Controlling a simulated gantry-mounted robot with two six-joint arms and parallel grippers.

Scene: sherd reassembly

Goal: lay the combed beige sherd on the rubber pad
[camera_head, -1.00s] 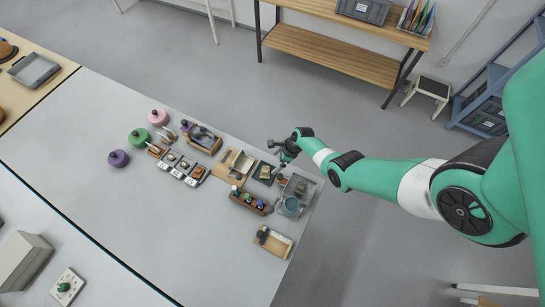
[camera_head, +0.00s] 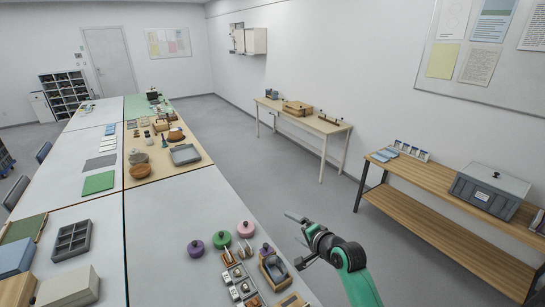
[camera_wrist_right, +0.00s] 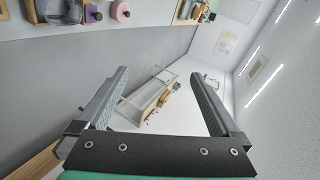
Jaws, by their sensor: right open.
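My right gripper (camera_head: 292,240) is raised at the right side of the work table in the head view, over the floor beyond the table edge. Its two fingers are spread with nothing between them. In the right wrist view the open fingers (camera_wrist_right: 160,72) frame only floor, wall and a distant wooden table. I cannot make out the combed beige sherd or the rubber pad in either current view. The near end of the table is cut off at the bottom of the head view. My left gripper is not in view.
Pink (camera_head: 246,229), green (camera_head: 222,240) and purple (camera_head: 196,248) knobbed round things stand on the table. Small grey trays (camera_head: 238,282) and a wooden box (camera_head: 273,268) lie close by. A wooden bench (camera_head: 430,215) with a grey crate (camera_head: 489,190) stands at right. Floor between is clear.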

